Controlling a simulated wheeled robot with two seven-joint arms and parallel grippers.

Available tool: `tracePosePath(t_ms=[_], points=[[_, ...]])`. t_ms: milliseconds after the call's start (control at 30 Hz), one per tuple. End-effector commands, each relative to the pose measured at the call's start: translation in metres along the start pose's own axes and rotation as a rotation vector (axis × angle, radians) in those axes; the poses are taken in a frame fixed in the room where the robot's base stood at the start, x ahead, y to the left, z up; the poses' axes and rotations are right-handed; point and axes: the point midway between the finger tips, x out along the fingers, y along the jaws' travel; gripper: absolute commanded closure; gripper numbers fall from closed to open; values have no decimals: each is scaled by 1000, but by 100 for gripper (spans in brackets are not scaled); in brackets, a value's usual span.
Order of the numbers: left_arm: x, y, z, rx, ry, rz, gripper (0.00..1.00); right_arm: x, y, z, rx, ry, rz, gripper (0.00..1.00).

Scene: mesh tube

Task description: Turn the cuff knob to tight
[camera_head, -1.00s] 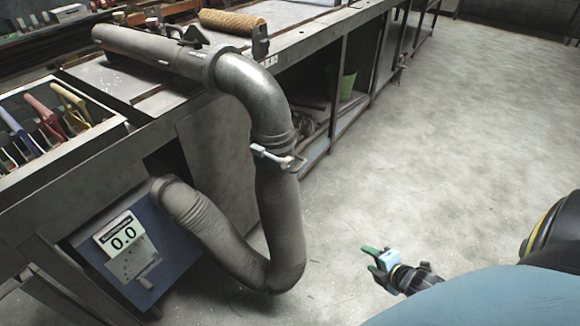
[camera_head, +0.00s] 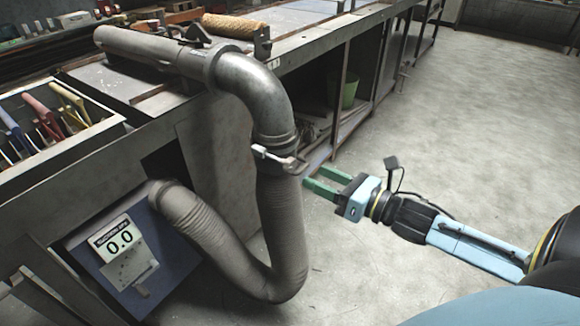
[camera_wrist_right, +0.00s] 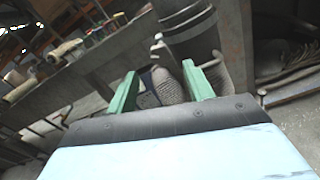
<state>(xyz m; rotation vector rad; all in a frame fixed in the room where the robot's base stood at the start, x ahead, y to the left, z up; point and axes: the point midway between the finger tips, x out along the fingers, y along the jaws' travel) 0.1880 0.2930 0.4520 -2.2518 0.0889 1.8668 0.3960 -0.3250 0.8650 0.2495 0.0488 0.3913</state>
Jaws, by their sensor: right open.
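The cuff (camera_head: 272,154) is a pale band around the joint between the grey metal elbow pipe (camera_head: 255,95) and the hanging flexible tube (camera_head: 283,235). Its small knob (camera_head: 297,164) sticks out on the right side. My right gripper (camera_head: 312,178) has green fingers and is open and empty. It is to the right of and slightly below the knob, with its fingers pointing at the tube. In the right wrist view the open fingers (camera_wrist_right: 158,70) frame the tube's mesh surface (camera_wrist_right: 162,92), and the pipe is above. My left gripper is not in view.
A tray of coloured-handled tools (camera_head: 108,124) sits on the bench. Open shelves with a green bin (camera_head: 349,91) are behind my gripper. The floor at right is clear.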

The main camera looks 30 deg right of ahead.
Motion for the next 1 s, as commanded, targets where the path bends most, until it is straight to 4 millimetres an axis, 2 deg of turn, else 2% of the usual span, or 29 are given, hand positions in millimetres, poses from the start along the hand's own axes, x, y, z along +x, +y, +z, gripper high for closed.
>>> tracePosePath(t_ms=[200, 500, 700, 1000], points=[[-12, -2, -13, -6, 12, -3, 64, 32, 0, 0, -3, -3, 2, 48], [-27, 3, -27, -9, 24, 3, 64, 69, 0, 0, 1, -2, 0, 48], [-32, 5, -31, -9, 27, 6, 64, 82, 0, 0, 1, -1, 0, 48], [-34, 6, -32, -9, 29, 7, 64, 85, 0, 0, 1, 1, -1, 48]])
